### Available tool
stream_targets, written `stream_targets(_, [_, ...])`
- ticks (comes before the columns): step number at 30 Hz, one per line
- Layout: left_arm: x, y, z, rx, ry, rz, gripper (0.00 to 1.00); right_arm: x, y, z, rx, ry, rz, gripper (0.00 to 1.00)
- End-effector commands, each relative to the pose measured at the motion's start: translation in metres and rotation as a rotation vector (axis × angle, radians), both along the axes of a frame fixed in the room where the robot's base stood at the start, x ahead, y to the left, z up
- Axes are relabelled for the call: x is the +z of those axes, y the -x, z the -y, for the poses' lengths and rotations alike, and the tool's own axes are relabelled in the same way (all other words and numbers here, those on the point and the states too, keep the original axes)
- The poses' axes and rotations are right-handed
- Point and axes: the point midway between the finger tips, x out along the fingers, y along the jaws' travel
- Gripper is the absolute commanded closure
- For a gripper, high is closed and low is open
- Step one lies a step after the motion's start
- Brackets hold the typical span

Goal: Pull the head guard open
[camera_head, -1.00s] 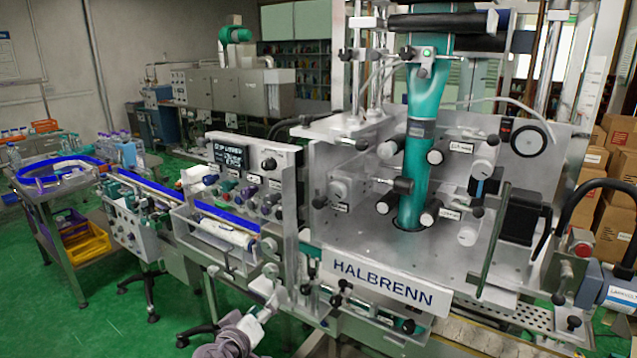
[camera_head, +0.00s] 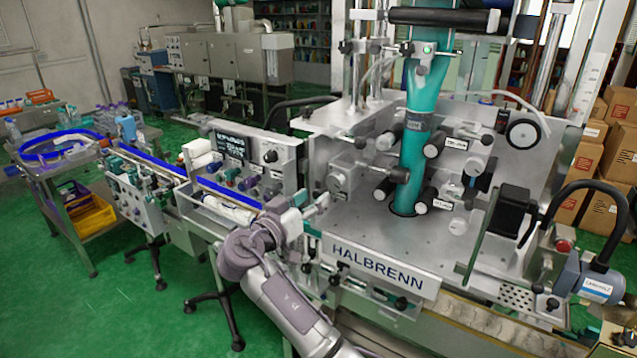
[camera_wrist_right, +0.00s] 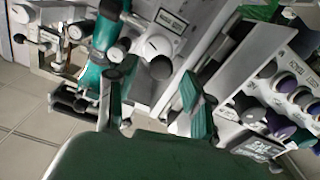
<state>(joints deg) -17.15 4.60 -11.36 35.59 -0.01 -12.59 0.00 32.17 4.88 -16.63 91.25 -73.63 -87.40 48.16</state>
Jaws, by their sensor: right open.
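The machine head (camera_head: 455,225) stands at the right of the head view, with a teal tube running down to its metal plate. A thin dark upright bar (camera_head: 481,235) at the head's front right looks like part of the head guard; any clear panel is hard to make out. My right gripper (camera_head: 319,203) is at the head's left front corner, well left of that bar and holding nothing visible. In the right wrist view it is open (camera_wrist_right: 152,112), its fingers apart with machine parts beyond. My left gripper is not in view.
A control panel with knobs (camera_head: 262,170) and a blue-edged conveyor (camera_head: 225,190) lie to the left. Green floor (camera_head: 140,310) is free at the lower left.

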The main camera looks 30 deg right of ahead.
Motion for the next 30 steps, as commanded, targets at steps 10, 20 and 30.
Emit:
stream_targets(10, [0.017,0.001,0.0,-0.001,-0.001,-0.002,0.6,0.0,-0.012,0.029,0.001,-0.001,0.0,0.48])
stream_targets(20, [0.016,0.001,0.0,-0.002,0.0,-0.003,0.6,-0.001,-0.012,0.03,0.001,-0.001,0.0,0.62])
stream_targets(30, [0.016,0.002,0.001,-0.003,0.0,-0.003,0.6,-0.001,-0.012,0.029,0.001,-0.001,0.0,1.0])
